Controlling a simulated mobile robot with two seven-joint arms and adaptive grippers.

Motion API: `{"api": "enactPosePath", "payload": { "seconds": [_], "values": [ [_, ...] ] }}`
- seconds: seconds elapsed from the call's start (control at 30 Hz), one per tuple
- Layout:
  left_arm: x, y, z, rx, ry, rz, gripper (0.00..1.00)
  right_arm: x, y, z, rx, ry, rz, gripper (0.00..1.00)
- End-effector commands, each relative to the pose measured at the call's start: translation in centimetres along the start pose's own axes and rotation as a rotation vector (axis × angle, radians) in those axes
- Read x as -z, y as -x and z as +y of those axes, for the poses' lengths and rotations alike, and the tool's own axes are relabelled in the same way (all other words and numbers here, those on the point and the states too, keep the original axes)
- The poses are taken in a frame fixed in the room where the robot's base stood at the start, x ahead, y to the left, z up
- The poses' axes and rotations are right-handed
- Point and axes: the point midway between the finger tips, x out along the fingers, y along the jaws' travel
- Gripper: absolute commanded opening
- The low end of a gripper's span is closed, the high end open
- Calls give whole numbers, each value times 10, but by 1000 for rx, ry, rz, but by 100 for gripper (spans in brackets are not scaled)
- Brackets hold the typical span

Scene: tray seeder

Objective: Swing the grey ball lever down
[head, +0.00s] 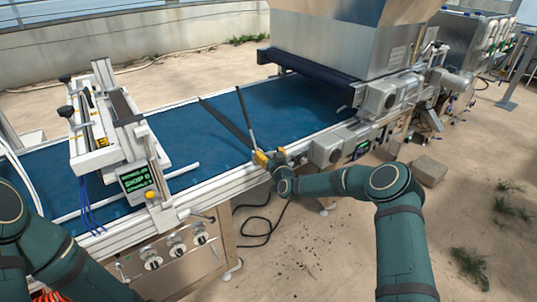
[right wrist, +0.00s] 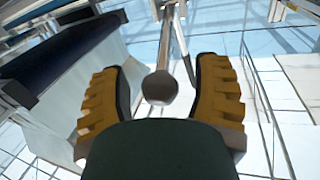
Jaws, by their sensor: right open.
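The grey ball lever shows in the right wrist view as a round grey ball (right wrist: 160,87) on a pale rod (right wrist: 169,40) that runs away from the camera. My right gripper (right wrist: 160,100) is open, with one yellow-padded finger on each side of the ball and a visible gap to both. In the head view, my right gripper (head: 266,157) is at the near rail of the blue belt. A thin rod (head: 246,118) slants up from beside it; I cannot tell if it is the lever. The ball is not visible there. My left gripper is out of view.
A white frame with a green-lit display (head: 137,179) stands over the belt (head: 185,135) at left. A large metal hopper (head: 345,40) stands at the back right. Several knobs (head: 176,246) sit on the front panel. Grey motor housings (head: 333,147) are right of my gripper.

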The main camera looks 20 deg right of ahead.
Motion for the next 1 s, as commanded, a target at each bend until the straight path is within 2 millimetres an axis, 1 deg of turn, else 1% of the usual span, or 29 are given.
{"api": "enactPosePath", "payload": {
  "seconds": [0.13,0.4,0.43,0.47,0.5,0.57,0.6,0.63,1.0],
  "values": [
    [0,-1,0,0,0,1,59,0,-7,0,0,-1,1,63],
    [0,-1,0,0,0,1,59,0,-8,0,0,-1,0,63],
    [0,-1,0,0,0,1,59,0,-8,0,0,-1,0,65],
    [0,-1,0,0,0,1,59,0,-8,0,0,-1,0,54],
    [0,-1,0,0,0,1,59,0,-8,0,0,0,0,40],
    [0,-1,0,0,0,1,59,0,-8,0,0,0,0,19],
    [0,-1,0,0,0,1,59,0,-8,0,0,0,0,5],
    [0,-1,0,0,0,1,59,0,-8,0,0,0,0,0],
    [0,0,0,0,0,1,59,1,-8,1,-2,2,-4,0]
  ]
}}
